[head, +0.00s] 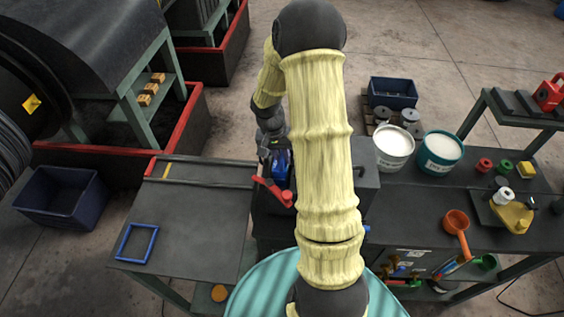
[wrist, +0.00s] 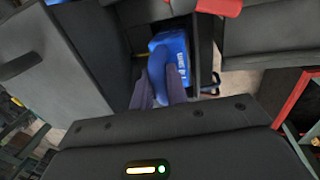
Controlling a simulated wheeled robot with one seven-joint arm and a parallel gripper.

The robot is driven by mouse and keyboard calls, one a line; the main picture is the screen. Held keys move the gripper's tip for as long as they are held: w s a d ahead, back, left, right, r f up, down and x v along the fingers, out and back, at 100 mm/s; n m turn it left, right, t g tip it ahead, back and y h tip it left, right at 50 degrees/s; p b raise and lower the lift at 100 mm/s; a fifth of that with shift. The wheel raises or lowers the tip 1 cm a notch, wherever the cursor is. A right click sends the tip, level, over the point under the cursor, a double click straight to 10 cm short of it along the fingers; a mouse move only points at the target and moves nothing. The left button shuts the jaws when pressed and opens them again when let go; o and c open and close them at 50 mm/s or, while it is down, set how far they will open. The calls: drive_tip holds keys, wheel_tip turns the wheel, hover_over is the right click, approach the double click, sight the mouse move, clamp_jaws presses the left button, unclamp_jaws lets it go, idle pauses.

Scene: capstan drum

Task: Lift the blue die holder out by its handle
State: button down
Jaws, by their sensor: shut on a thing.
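The blue die holder (wrist: 172,48) has white lettering and sits inside the opening of a dark box in the wrist view. Its blue top also shows in the head view (head: 282,168), beside my arm. My gripper (wrist: 158,72) has its two dark fingers closed on the holder's blue handle, which shows between them. I cannot tell whether the holder rests on the box floor.
A red lever (head: 272,190) lies close to the holder, in front of it. The dark box (head: 365,165) stands right of it. A bench with a blue frame (head: 137,243) is at left. White (head: 392,146) and teal (head: 440,152) buckets stand at right.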

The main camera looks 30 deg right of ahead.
wheel_tip(320, 180, up, 8)
drive_tip(key=shift+f+b, duration=0.25)
drive_tip(key=shift+b, duration=0.7)
